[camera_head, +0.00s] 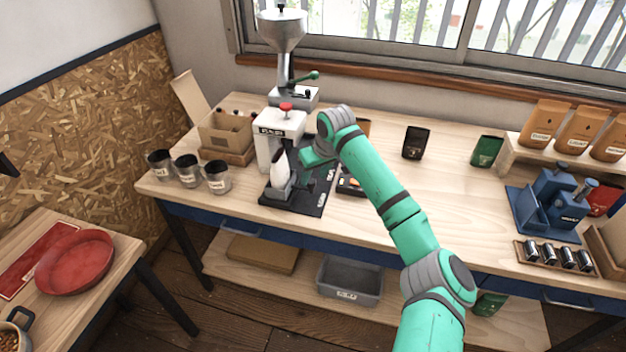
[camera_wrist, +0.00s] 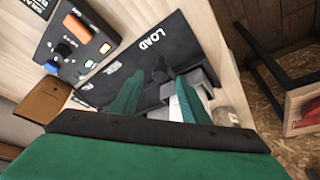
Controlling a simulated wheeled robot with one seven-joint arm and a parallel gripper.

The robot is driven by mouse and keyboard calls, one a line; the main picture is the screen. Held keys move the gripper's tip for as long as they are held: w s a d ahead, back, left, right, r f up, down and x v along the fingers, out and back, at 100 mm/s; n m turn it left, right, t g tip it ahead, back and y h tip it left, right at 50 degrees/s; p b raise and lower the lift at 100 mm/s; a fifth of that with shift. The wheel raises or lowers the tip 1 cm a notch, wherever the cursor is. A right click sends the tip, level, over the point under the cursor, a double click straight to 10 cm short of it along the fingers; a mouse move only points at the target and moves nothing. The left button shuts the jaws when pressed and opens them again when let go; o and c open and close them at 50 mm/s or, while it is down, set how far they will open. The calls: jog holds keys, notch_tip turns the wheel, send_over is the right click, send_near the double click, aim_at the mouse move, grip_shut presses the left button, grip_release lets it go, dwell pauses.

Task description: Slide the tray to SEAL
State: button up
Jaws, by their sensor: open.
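The tray (camera_head: 277,192) is a grey carriage at the near left end of a black track plate (camera_head: 317,190). A white bag (camera_head: 280,168) stands upright on it, in front of the white press machine with a red knob (camera_head: 286,107). In the wrist view the tray (camera_wrist: 208,82) is beside the right finger, near the LOAD lettering on the plate (camera_wrist: 120,70). My gripper (camera_wrist: 160,82) is open, its green fingers spread low over the plate. Part of the tray and bag is hidden by the fingers. In the head view my gripper (camera_head: 308,158) is just right of the bag.
A dark control box with an orange block (camera_wrist: 85,33) lies beside the plate. Several metal cups (camera_head: 188,170) and a cardboard box (camera_head: 226,132) stand left of the machine. Dark (camera_head: 416,142) and green (camera_head: 487,151) pouches stand to the right, with clear table between.

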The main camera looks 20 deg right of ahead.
aim_at(312, 181)
jog(key=shift+x, duration=1.6)
